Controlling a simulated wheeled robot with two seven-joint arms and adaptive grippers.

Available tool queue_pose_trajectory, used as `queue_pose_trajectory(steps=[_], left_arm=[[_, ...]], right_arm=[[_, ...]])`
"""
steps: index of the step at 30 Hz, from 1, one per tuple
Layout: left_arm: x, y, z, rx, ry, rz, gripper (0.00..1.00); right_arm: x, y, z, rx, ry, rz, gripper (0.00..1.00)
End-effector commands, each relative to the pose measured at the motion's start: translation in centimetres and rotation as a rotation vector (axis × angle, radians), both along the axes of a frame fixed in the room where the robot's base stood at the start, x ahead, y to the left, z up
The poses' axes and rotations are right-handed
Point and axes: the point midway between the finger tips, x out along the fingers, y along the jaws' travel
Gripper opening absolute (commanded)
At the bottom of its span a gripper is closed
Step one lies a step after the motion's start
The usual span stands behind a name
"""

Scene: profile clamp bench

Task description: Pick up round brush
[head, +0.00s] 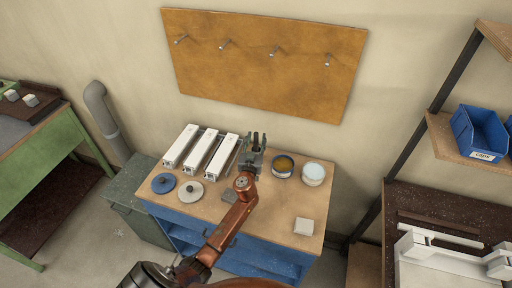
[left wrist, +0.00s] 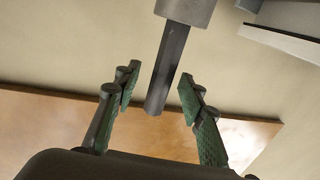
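My left gripper (head: 257,142) is over the back part of the wooden-topped bench, beside the tins, with its fingers pointing away from me. In the left wrist view the gripper (left wrist: 158,105) is open, with its green-padded fingers apart. A dark faceted rod (left wrist: 168,70) reaches down from a grey cylinder (left wrist: 186,8) into the space between the fingers. A gap shows on each side of the rod. I cannot tell whether this is the round brush; no brush is plain in the head view. My right gripper is not in view.
The bench (head: 265,221) holds white profiles (head: 201,153), a blue disc (head: 163,184), a grey disc (head: 189,194), an open tin with yellow-brown contents (head: 283,166), a pale-topped tin (head: 313,174) and a pale block (head: 304,226). A pegboard (head: 262,78) hangs behind.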

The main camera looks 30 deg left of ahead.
Motion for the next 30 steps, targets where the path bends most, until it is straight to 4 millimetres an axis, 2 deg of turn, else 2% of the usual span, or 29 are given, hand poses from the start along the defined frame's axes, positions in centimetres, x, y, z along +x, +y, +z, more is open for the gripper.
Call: queue_pose_trajectory(steps=[2,18,30], left_arm=[[-0.03,-0.01,-0.02,0.0,0.0,0.0,0.37],[-0.06,0.0,-0.03,0.0,0.0,0.0,0.0],[-0.06,-0.01,0.53,0.001,-0.002,0.001,0.0]], right_arm=[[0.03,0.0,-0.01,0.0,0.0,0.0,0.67],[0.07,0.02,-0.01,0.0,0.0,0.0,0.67],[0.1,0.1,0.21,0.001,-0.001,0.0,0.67]])
